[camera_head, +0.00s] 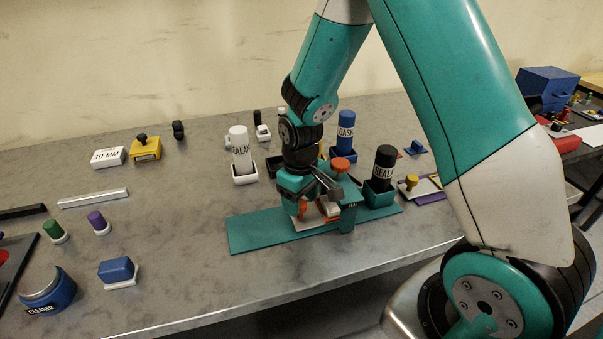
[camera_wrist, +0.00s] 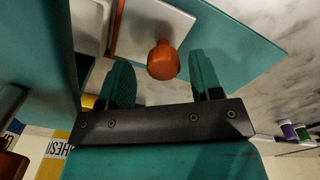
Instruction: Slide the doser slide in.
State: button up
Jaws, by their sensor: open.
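The doser slide is a whitish plate (camera_wrist: 150,25) with an orange knob (camera_wrist: 163,60). It lies on the doser's teal base plate (camera_head: 262,231), and part of it shows under my gripper in the head view (camera_head: 312,223). My gripper (camera_head: 316,207) is open above the slide, beside the teal doser housing (camera_head: 349,200). In the wrist view the knob appears between the two fingers of my gripper (camera_wrist: 162,78), with a gap on both sides. Whether the knob is at fingertip depth is hard to tell. My gripper hides part of the slide in the head view.
A sealant bottle in a teal holder (camera_head: 381,190) stands right of the doser. A white bottle (camera_head: 240,150) and a blue bottle (camera_head: 345,134) stand behind.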

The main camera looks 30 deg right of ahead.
aim_at(301, 202)
notch_tip(301, 202, up, 17)
jog(key=shift+b, duration=0.4)
jog(key=shift+f, duration=0.1)
